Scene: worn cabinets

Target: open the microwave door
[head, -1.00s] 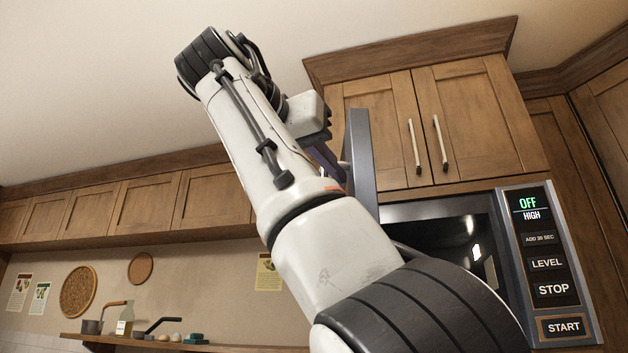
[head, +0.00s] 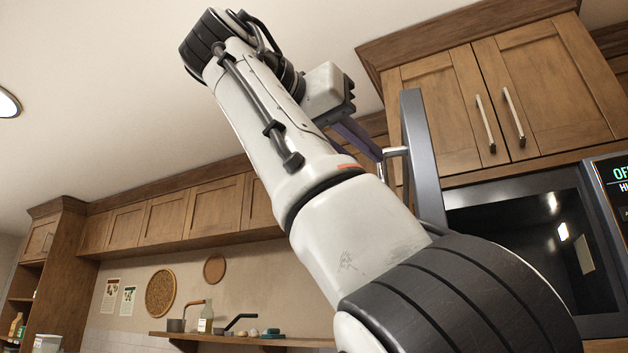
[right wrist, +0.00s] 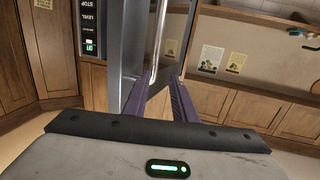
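The microwave (head: 606,318) stands at the right in the head view, its dark cavity (head: 520,235) showing. Its door (head: 424,165) stands swung out, seen nearly edge-on. The metal door handle (head: 395,152) projects from the door's left side; it is a long bar (right wrist: 160,40) in the right wrist view. My right gripper (head: 375,152) is at the handle, partly hidden by my forearm in the head view. Its purple fingers (right wrist: 160,80) are apart in the right wrist view, with the handle's end between their tips and gaps showing. My left gripper is not in view.
Wooden upper cabinets (head: 495,95) hang above the microwave. Open air lies left of the door and my right arm.

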